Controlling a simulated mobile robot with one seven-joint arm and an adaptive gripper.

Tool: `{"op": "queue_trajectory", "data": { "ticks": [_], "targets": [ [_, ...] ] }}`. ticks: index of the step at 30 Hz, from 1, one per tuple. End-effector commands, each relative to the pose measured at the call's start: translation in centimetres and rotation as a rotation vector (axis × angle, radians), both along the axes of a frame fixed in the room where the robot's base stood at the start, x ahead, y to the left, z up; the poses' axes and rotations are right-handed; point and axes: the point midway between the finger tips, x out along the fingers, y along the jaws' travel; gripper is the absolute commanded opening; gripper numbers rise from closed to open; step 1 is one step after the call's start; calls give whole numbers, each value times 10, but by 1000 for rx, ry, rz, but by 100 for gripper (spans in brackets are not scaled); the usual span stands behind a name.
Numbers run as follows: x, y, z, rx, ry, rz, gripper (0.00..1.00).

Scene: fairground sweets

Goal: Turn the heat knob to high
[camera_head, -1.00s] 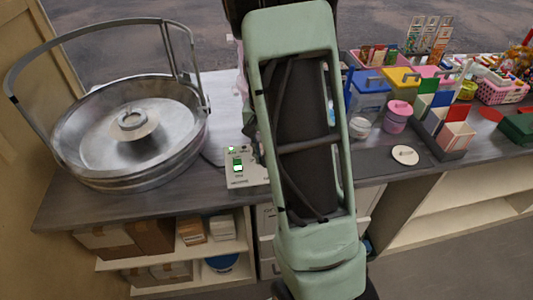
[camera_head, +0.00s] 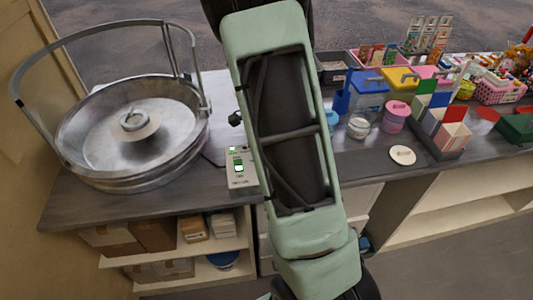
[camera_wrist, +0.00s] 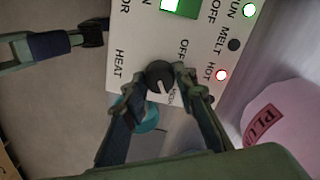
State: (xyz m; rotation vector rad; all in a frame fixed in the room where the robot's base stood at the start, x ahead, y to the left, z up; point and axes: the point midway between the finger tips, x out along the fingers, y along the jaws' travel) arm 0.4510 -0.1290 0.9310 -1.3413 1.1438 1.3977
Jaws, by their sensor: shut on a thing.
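On the box, the RUN light is green, MELT is dark and HOT is lit red and white. In the head view the control box (camera_head: 240,172) shows left of my arm, which hides the knob and gripper.
A round metal pan machine (camera_head: 135,135) with a hoop rail stands left of the box. A pale pink round thing (camera_wrist: 285,125) is close by in the wrist view.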

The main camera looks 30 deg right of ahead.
Motion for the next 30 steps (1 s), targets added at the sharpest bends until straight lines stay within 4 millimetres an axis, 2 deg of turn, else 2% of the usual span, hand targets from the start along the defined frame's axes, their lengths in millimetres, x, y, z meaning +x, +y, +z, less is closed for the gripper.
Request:
{"op": "queue_trajectory", "data": {
  "ticks": [19,20,21,24,30],
  "targets": [
    [1,0,1,-1,-3,-48,2],
    [1,0,1,-1,-3,-48,29],
    [1,0,1,-1,-3,-47,34],
    [1,0,1,-1,-2,-47,44],
    [1,0,0,0,-1,-46,44]
  ]
}}
